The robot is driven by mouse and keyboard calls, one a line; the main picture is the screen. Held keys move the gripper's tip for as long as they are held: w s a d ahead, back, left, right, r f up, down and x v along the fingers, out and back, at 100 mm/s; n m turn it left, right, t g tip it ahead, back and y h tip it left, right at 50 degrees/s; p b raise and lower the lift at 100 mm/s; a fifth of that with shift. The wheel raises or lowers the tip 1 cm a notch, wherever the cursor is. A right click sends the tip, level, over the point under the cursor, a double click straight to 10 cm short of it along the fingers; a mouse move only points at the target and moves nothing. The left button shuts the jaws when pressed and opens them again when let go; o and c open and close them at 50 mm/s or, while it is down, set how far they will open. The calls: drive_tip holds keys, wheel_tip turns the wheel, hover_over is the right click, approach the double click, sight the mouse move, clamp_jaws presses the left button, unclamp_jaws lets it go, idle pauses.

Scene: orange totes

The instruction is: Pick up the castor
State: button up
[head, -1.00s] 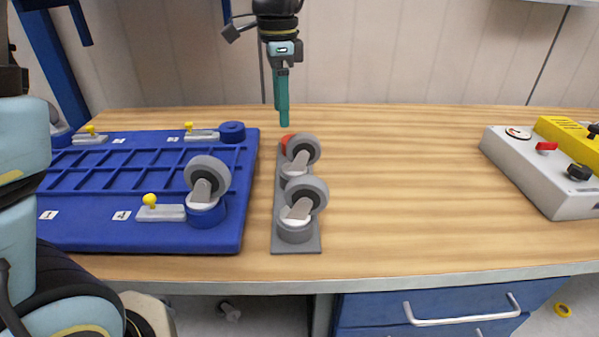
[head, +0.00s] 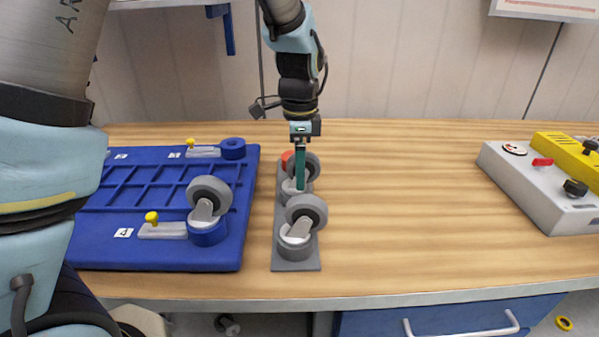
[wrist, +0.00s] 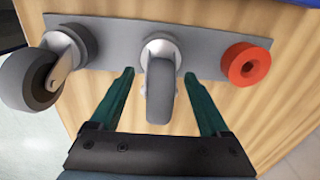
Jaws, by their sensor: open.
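Two castors with grey wheels stand on a grey strip plate (head: 297,264) on the table. The rear castor (head: 313,166) is partly hidden behind my gripper in the head view. The front castor (head: 305,215) is nearer the table's front edge. In the wrist view my gripper (wrist: 157,82) is open, its green fingers on either side of the middle castor (wrist: 160,90), with gaps visible on both sides. The other castor (wrist: 40,75) is at the left of that view. A third castor (head: 209,193) stands on the blue fixture at left.
A red ring (wrist: 246,65) sits at the plate's end beyond the rear castor. The blue fixture board (head: 240,225) with yellow-knobbed clamps lies left of the plate. A control box (head: 520,185) stands at right. The table between is clear.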

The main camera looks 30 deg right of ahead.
drive_tip(key=shift+f, duration=0.4)
drive_tip(key=shift+c, duration=0.2)
clamp_jaws()
idle(0.5)
